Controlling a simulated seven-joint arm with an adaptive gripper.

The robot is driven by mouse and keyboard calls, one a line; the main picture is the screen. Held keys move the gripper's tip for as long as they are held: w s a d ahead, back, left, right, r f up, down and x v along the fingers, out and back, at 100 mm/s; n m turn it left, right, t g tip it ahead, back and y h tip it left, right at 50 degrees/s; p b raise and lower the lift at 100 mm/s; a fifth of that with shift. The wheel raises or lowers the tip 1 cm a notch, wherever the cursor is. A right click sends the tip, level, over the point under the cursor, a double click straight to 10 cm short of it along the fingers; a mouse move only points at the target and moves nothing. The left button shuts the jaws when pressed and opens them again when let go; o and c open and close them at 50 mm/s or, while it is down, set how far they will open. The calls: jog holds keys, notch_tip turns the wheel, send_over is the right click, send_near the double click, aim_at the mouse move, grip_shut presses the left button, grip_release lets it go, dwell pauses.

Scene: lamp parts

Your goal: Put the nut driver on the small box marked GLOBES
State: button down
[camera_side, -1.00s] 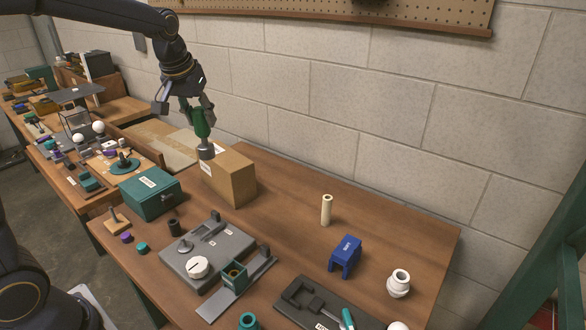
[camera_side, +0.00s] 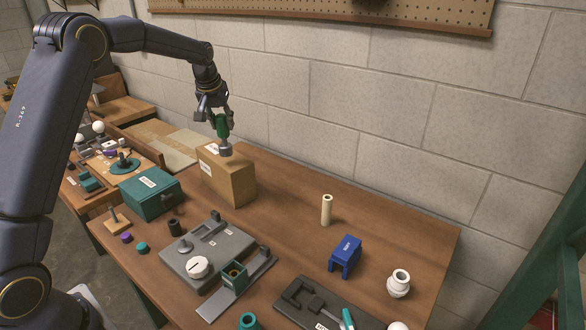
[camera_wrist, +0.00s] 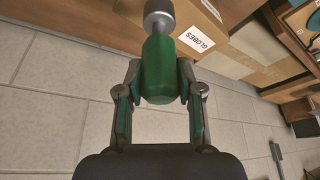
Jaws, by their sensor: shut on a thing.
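The nut driver has a green handle (camera_side: 222,127) and a grey metal socket end, which points down. My gripper (camera_side: 219,117) is shut around its handle. In the wrist view my gripper's fingers (camera_wrist: 159,82) clasp both sides of the green handle (camera_wrist: 158,65). The small box marked GLOBES is a brown cardboard box (camera_side: 230,182) at the back of the table. Its GLOBES label (camera_wrist: 196,40) reads clearly in the wrist view. The socket end appears over the box's top in the side view; I cannot tell whether it touches.
A teal box (camera_side: 150,196) stands left of the cardboard box. A grey tray (camera_side: 185,262) with a white knob lies in front. A cream tube (camera_side: 326,210), a blue part (camera_side: 345,255) and a white fitting (camera_side: 398,284) stand to the right. The wall is close behind.

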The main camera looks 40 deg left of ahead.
aim_at(224, 132)
jog(key=shift+w+f, duration=0.25)
jog(key=shift+f, duration=1.55)
jog(key=shift+f, duration=0.1)
jog(key=shift+f, duration=0.1)
jog(key=c, duration=0.7)
grip_release()
jog(key=shift+c, duration=0.2)
